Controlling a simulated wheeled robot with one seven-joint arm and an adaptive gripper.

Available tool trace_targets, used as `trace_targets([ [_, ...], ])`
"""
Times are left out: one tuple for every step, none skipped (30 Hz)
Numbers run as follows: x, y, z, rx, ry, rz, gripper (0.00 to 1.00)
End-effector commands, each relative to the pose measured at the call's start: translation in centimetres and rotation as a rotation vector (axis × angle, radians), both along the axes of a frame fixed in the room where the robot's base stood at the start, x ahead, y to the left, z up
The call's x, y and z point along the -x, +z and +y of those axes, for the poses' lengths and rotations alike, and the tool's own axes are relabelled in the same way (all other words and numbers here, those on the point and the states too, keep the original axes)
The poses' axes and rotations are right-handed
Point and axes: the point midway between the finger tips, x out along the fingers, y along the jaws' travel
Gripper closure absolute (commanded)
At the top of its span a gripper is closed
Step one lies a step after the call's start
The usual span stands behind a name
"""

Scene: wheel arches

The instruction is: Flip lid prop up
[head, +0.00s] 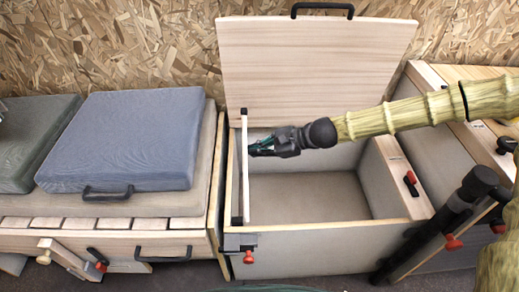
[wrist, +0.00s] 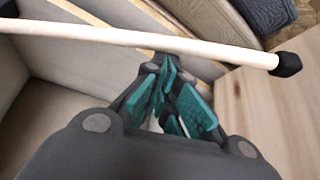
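The lid prop (head: 246,165) is a pale slim rod with dark ends at the left side of the open bin. Its dark tip is close to the lid (head: 315,60), which stands raised against the back wall. How far the prop tilts is hard to tell. In the wrist view the prop (wrist: 130,37) crosses the top of the picture, its black tip over the lid's wood (wrist: 265,110). My gripper (head: 254,150) is inside the bin's opening, just right of the prop. Its teal-padded fingers (wrist: 165,68) are nearly together, tips close to the rod, with nothing seen between them. Contact is unclear.
The grey-walled bin (head: 320,235) is empty where seen. A blue cushion (head: 125,140) on a bench lies to the left. A red-knobbed latch (head: 409,180) sits on the right ledge, another (head: 248,255) at the front left. My arm reaches in from the right.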

Motion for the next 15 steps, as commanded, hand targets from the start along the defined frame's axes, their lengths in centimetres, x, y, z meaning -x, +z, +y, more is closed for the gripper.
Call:
trace_targets([
  [0.16, 0.53, 0.27, -0.005, 0.006, -0.001, 1.0],
  [0.18, 0.56, 0.3, -0.006, 0.007, -0.002, 1.0],
  [0.19, 0.6, 0.33, -0.006, 0.007, -0.002, 1.0],
  [0.2, 0.63, 0.34, -0.007, 0.008, -0.002, 1.0],
  [0.21, 0.65, 0.36, -0.006, 0.008, -0.002, 1.0],
  [0.22, 0.68, 0.39, -0.007, 0.009, -0.002, 1.0],
  [0.23, 0.7, 0.4, -0.007, 0.009, -0.003, 1.0],
  [0.24, 0.73, 0.42, -0.008, 0.01, -0.003, 1.0],
  [0.24, 0.76, 0.44, -0.008, 0.01, -0.003, 1.0],
  [0.25, 0.79, 0.46, -0.009, 0.011, -0.002, 1.0],
  [0.26, 0.81, 0.47, -0.009, 0.011, -0.002, 1.0],
  [0.25, 0.84, 0.5, -0.009, 0.011, -0.002, 1.0],
  [0.26, 0.86, 0.51, -0.009, 0.011, -0.003, 1.0],
  [0.26, 0.85, 0.52, -0.009, 0.011, -0.003, 1.0],
  [0.25, 0.8, 0.53, -0.009, 0.011, -0.003, 1.0],
])
